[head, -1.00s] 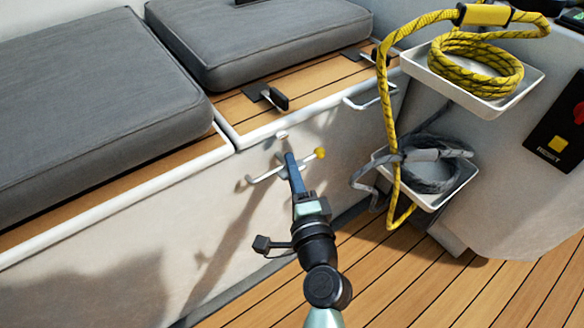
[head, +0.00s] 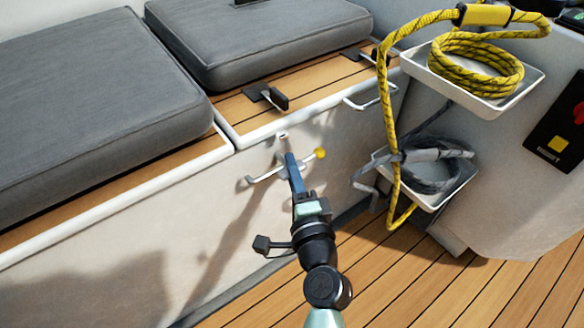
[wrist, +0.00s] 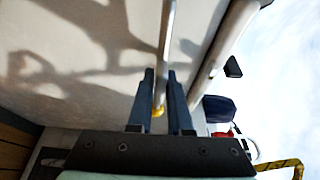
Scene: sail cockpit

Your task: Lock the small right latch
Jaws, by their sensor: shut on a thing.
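A pale metal bar with a yellow ball tip (head: 320,154), which looks like the latch handle, sits on the white locker front below the seat edge. It slopes up to the right. My gripper (head: 290,155) reaches it from below and is shut on the bar near its middle. In the wrist view the bar (wrist: 166,40) passes between my two dark fingers (wrist: 159,75), with the yellow ball low between them. The fingers hide part of the bar. A small white fitting (head: 283,134) sits just above, at the locker's top edge.
Grey cushions (head: 90,100) lie on the wooden seat. A black cleat (head: 268,97) sits above the bar, with a white rail handle (head: 368,97) to its right. White trays (head: 490,95) with coiled yellow and grey rope hang at right. Wooden floor (head: 440,280) is clear.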

